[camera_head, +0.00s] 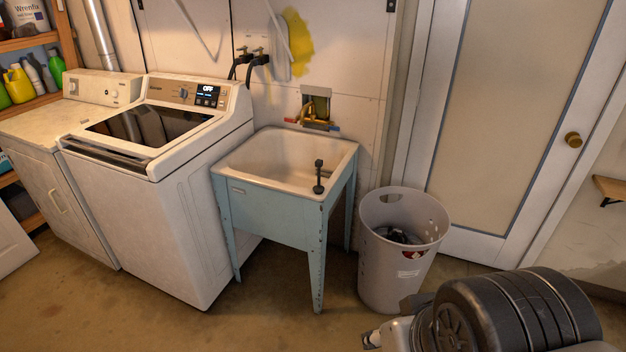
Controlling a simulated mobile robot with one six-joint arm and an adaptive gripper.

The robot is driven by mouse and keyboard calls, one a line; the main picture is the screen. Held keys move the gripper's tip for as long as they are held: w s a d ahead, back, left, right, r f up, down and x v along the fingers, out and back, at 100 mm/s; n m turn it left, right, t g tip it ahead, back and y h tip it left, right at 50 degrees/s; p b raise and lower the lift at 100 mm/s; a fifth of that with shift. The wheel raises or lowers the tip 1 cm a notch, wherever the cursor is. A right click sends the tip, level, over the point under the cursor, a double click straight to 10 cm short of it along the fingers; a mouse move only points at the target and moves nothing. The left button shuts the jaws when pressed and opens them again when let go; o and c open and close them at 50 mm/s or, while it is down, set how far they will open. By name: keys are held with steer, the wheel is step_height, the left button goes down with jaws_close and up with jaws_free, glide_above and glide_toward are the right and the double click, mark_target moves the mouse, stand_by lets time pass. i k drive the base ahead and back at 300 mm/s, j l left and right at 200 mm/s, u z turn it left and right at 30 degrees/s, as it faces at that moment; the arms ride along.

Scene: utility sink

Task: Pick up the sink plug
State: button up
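The utility sink (268,222) has a white basin in a pale blue stand, in the middle of the view. A small black object (319,177) with an upright stem and a knobbed top is at the basin's front right rim. It looks like the sink plug, but it is too small to be sure. It seems to rest on the rim, apart from any gripper. The near part of the basin floor is hidden by the front wall. I cannot make out my gripper in this view.
A white washing machine (165,205) stands left of the sink. A grey laundry bin (390,265) with dark contents stands to its right. Brass faucet fittings (314,112) are on the wall behind. Dark, ribbed, tyre-like shapes (520,315) fill the lower right. Floor in front is clear.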

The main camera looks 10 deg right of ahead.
mark_target(318, 189)
steer(key=i+l+z, duration=0.1)
steer(key=i, duration=0.65)
steer(key=i+l, duration=0.3)
steer(key=i, duration=0.4)
steer(key=i+l+z, duration=0.15)
steer(key=i, duration=0.6)
